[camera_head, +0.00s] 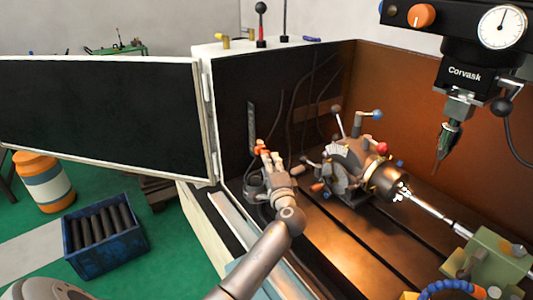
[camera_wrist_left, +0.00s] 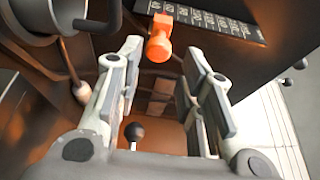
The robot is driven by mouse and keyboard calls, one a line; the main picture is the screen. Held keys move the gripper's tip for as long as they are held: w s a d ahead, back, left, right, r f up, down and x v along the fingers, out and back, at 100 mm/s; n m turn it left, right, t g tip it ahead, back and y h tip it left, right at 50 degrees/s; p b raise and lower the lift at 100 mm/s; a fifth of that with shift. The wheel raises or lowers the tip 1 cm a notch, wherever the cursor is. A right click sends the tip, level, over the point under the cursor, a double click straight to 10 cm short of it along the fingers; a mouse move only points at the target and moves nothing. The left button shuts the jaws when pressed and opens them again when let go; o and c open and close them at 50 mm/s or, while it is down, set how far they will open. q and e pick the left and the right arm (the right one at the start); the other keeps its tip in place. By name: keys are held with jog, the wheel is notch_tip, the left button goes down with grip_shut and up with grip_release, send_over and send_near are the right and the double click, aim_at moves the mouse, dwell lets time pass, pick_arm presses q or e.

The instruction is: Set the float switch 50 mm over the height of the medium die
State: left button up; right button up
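The float switch appears to be the small orange block (camera_head: 262,146) on the dark inner wall of the machine. It also shows in the left wrist view (camera_wrist_left: 158,40), beside a dark marked scale strip (camera_wrist_left: 215,22); the strip's markings are too small to read. My left gripper (camera_head: 271,160) is at that wall, close to the orange block. In the left wrist view its two fingers (camera_wrist_left: 160,88) are wide apart with nothing between them, and the orange block is beyond their tips. I cannot make out a medium die. My right gripper is not in view.
An indexing chuck (camera_head: 385,178) with levers and knobs stands on the slotted bed, right of my left arm. A spindle head (camera_head: 470,70) hangs at the upper right. The open black door (camera_head: 100,120) is at left. A blue crate (camera_head: 105,240) stands on the floor.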

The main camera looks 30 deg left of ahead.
aim_at(262, 149)
pick_arm(q)
jog(key=x, duration=0.6)
jog(key=shift+w+a+f, duration=0.2)
jog(key=shift+a, duration=0.05)
jog(key=shift+c, duration=0.3)
grip_shut()
